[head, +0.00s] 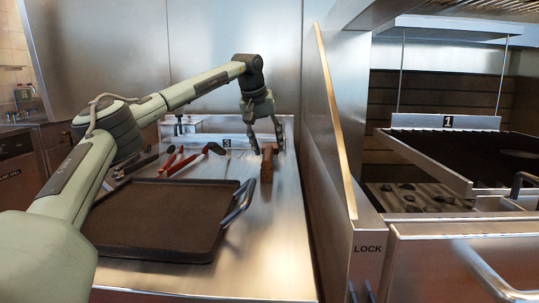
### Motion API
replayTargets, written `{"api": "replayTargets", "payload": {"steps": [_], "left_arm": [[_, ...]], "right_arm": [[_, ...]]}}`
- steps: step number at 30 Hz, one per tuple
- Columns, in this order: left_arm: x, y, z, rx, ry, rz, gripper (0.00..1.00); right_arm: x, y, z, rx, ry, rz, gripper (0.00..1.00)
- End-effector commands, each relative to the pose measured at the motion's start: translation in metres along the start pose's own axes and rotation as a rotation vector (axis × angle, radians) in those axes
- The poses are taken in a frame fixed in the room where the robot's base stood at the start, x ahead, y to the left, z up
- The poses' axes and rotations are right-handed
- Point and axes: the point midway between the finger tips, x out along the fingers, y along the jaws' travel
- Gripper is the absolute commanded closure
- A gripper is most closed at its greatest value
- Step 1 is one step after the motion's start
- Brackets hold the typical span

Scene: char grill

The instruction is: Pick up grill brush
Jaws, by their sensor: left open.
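A brown wooden piece, which looks like the grill brush (267,165), stands out on the steel counter to the right of the griddle pan. Its far end is partly hidden by my left gripper (268,149). My left gripper points down with its fingers apart, just above and behind the top of the brown piece. I cannot tell whether the fingers touch it. A small dark shape at the bottom edge, below the LOCK label, may be the tip of my right gripper; too little shows to tell its state.
A flat dark griddle pan (160,215) with a raised metal handle fills the counter's front left. Red-handled tongs (183,162) lie behind it. A steel side wall (335,150) rises on the right, beside the grill grate (470,150). Bare counter lies at front right.

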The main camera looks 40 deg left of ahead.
Motion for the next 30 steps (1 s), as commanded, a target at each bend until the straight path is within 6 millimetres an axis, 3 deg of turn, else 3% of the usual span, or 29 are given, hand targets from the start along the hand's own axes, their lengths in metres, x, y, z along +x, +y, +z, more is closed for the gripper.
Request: {"api": "replayTargets", "payload": {"steps": [5, 13, 24, 30], "left_arm": [[0.022, 0.001, 0.0, 0.001, -0.001, -0.001, 0.54], [0.024, 0.001, -0.001, 0.001, 0.0, 0.001, 0.54], [0.024, 0.001, -0.001, 0.001, 0.0, 0.001, 1.0], [0.023, 0.001, -0.001, 0.001, 0.001, 0.002, 1.0]], "right_arm": [[0.0, 0.0, 0.0, 0.0, 0.001, -0.001, 0.6], [0.0, 0.0, -0.001, 0.001, 0.001, 0.0, 0.6], [0.0, 0.0, -0.001, 0.001, 0.001, 0.0, 0.6], [0.0, 0.0, -0.001, 0.0, 0.001, 0.0, 0.6]]}}
